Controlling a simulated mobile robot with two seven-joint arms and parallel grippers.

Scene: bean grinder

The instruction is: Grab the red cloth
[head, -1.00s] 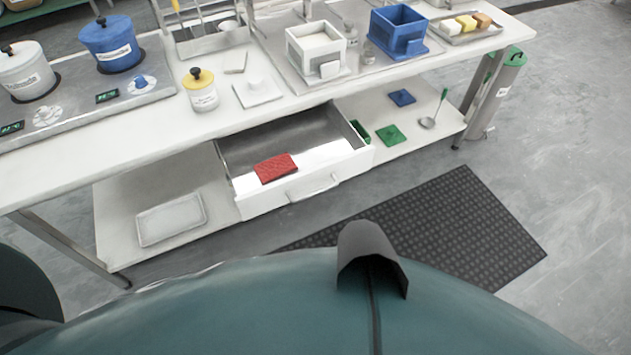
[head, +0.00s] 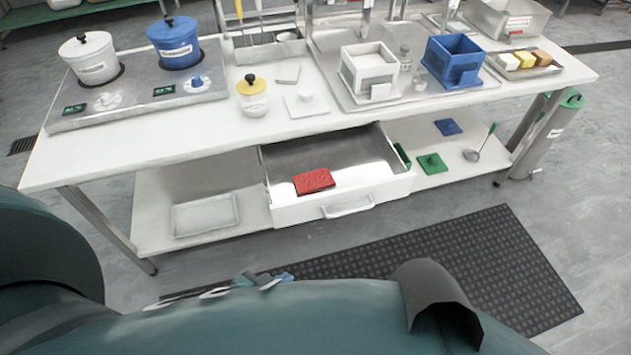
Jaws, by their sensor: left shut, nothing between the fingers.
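The red cloth (head: 314,181) lies folded flat at the front of the open drawer (head: 338,199), against its front wall. Small parts of my left gripper (head: 266,281) show over the edge of my own teal body at the bottom. It is shut and empty, below the drawer in the picture and apart from the cloth. Most of it is hidden. My right gripper is not in view.
The white table (head: 150,151) carries a white pot (head: 88,60), a blue pot (head: 174,45), a yellow-lidded jar (head: 253,100) and white and blue boxes. The dark floor mat (head: 490,265) is clear.

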